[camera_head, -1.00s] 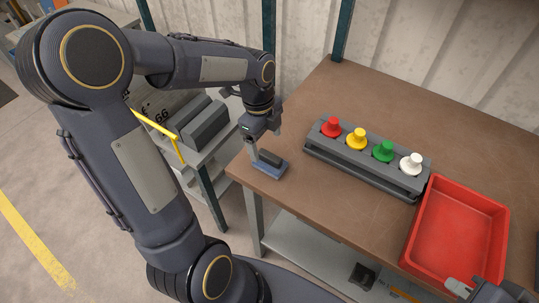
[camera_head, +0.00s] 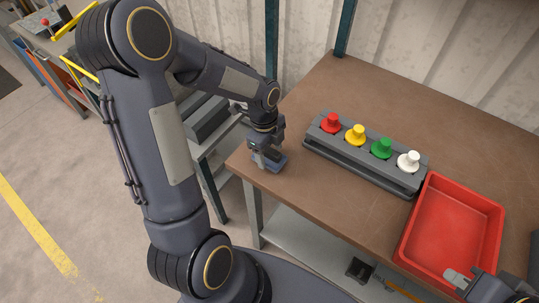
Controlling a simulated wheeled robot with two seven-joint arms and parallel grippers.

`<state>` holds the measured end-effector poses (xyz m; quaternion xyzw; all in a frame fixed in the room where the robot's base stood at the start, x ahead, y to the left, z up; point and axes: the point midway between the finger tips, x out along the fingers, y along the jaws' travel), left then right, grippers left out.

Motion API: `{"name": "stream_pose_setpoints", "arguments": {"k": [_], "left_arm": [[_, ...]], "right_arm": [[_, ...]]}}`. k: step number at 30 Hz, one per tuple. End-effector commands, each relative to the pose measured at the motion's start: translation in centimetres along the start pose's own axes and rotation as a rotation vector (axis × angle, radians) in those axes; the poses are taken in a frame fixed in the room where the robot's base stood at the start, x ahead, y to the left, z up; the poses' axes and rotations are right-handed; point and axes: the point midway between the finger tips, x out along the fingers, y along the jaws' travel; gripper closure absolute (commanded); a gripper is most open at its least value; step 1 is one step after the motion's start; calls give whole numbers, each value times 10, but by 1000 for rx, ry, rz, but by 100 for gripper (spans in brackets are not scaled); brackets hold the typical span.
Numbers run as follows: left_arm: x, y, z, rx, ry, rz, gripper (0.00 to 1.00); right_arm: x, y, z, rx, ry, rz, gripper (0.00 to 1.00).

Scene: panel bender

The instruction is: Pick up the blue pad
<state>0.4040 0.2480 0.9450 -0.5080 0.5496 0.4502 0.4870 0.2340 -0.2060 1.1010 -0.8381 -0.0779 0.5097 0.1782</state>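The blue pad (camera_head: 281,163) has a blue base and a dark grip. It lies near the left corner of the brown table, partly hidden by my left gripper. My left gripper (camera_head: 262,160) points down right over the pad, with a light finger at its near left side. The far finger is hidden, so I cannot tell whether it is open or shut on the pad. My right gripper (camera_head: 457,281) is at the lower right, over the near edge of the red tray, with a light grey finger showing. Its opening cannot be made out.
A grey rack (camera_head: 366,164) with red, yellow, green and white knobs stands right of the pad. The red tray (camera_head: 408,235) is empty at the table's right. The brown tabletop (camera_head: 375,95) is clear behind the rack. A lower shelf (camera_head: 300,240) holds small items.

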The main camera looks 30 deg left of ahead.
Motion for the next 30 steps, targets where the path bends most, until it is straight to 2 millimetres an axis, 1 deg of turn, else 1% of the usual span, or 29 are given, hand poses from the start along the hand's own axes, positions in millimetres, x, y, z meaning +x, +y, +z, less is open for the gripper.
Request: {"name": "stream_pose_setpoints", "arguments": {"k": [1, 7, 14, 19, 22, 24, 26, 30], "left_arm": [[0, 0, 0, 0, 0, 0, 42], [0, 0, 0, 0, 0, 0, 68], [-1, 0, 0, 0, 0, -1, 69], [-8, -1, -1, 0, -1, -2, 69], [-21, -1, -2, 0, -1, -5, 69], [-34, -1, -4, -1, -1, -8, 69], [-46, 9, 2, -4, -2, -9, 69], [-81, 34, 13, -5, -3, -10, 69]], "right_arm": [[0, 0, 0, 0, 0, 0, 100], [0, 0, 0, 0, 0, 0, 100], [0, 0, 0, 0, 0, 0, 100], [0, 0, 0, 0, 0, 0, 100], [1, 0, 0, 0, 0, 0, 100], [2, 1, 1, 0, 0, 0, 100], [5, 2, 2, 0, 0, 0, 100], [9, 4, 4, 0, 0, 0, 100]]}}
